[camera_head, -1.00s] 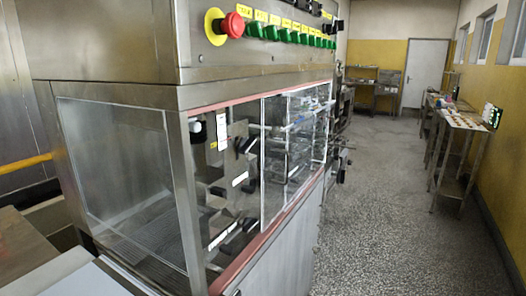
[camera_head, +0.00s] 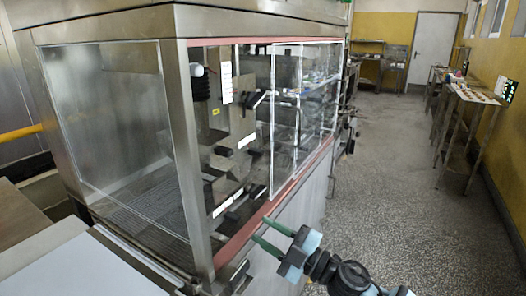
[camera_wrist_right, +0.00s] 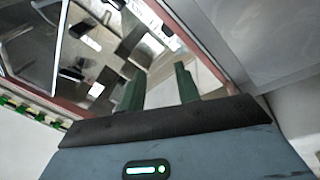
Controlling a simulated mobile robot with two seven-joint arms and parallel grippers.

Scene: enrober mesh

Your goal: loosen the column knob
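Several dark knobs and handles show inside the enrober behind its opening, among them a black knob (camera_head: 222,150) on the metal column plate (camera_head: 240,122). I cannot tell for sure which one is the column knob. My right gripper (camera_head: 260,228) is outside the machine, just in front of the lower red-edged sill, with its green fingers pointing toward the opening. The fingers also show in the right wrist view (camera_wrist_right: 159,85); they are apart with nothing between them. My left gripper is not in view.
A clear panel (camera_head: 284,120) covers the right part of the machine's front; left of it the front looks open. A steel post (camera_head: 186,150) stands at the near corner. The aisle floor (camera_head: 400,160) is clear, with a narrow table (camera_head: 472,95) along the right wall.

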